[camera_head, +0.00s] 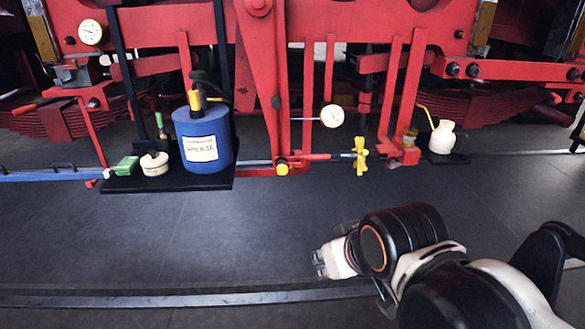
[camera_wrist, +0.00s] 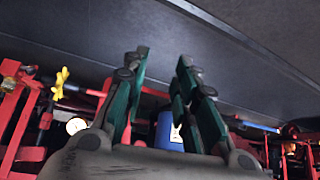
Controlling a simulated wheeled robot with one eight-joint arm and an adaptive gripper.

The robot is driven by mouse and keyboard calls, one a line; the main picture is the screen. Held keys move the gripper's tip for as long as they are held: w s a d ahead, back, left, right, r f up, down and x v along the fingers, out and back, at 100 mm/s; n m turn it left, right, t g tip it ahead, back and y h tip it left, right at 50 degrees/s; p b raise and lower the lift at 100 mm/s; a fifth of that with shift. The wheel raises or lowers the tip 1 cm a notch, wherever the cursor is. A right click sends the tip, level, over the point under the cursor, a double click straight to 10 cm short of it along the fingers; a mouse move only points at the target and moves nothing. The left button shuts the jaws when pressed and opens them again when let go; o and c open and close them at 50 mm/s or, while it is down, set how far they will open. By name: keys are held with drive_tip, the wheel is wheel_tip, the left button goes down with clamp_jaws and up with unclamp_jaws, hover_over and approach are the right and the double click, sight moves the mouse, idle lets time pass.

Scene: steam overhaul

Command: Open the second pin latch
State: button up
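My gripper (camera_head: 320,263) is at the lower middle of the head view, above the dark floor and well in front of the red frame. In the wrist view my gripper (camera_wrist: 164,58) has its two green-padded fingers apart with nothing between them. I cannot tell for sure which part is the second pin latch. On the low red linkage there is a round yellow knob (camera_head: 283,169) beside a steel rod, and a yellow star-shaped handle (camera_head: 360,155) to its right. The yellow handle also shows in the wrist view (camera_wrist: 60,84). My gripper touches none of these.
A blue grease can (camera_head: 205,143), a cream pot (camera_head: 154,164) and a green block (camera_head: 127,166) stand on a black tray (camera_head: 168,185) at left. A white oil can (camera_head: 442,137) stands at right. A gauge (camera_head: 332,116) hangs above the linkage. The floor between is clear.

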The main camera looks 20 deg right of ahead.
sight(292, 169)
drive_tip(key=shift+o, duration=0.2)
drive_tip(key=shift+w, duration=0.1)
drive_tip(key=w+a+r+m+t+y, duration=0.1)
drive_tip(key=w+a+r+t, duration=0.15)
drive_tip(key=w, duration=0.85)
drive_tip(key=w+a+r+m+t+y, duration=0.1)
drive_tip(key=w+r+m+t, duration=0.15)
drive_tip(key=w, duration=0.95)
drive_tip(key=w+a+r+m+t+y, duration=0.1)
drive_tip(key=w+r+t+y, duration=0.15)
drive_tip(key=w, duration=0.85)
drive_tip(key=shift+w+d+f+m+t+h, duration=0.5)
drive_tip(key=shift+w+d+f+m+h, duration=1.25)
drive_tip(key=shift+w+f, duration=1.65)
drive_tip(key=shift+w+d+f+m+t+h, duration=0.45)
drive_tip(key=shift+w+d+f+m+h, duration=0.65)
drive_tip(key=shift+w+d+f+m, duration=2.2)
drive_tip(key=shift+w+d+f+m+t+h, duration=0.55)
drive_tip(key=shift+w+d+f+h, duration=1.35)
drive_tip(key=shift+f, duration=2.8)
drive_tip(key=shift+w+a+r+y, duration=0.1)
drive_tip(key=shift+w+r+y, duration=0.2)
drive_tip(key=shift+w, duration=0.55)
drive_tip(key=shift+w+d+f, duration=0.15)
drive_tip(key=shift+w+d, duration=0.05)
drive_tip(key=shift+w, duration=0.3)
drive_tip(key=shift+w+d+f, duration=0.1)
drive_tip(key=shift+w+d, duration=0.05)
drive_tip(key=shift+w, duration=0.3)
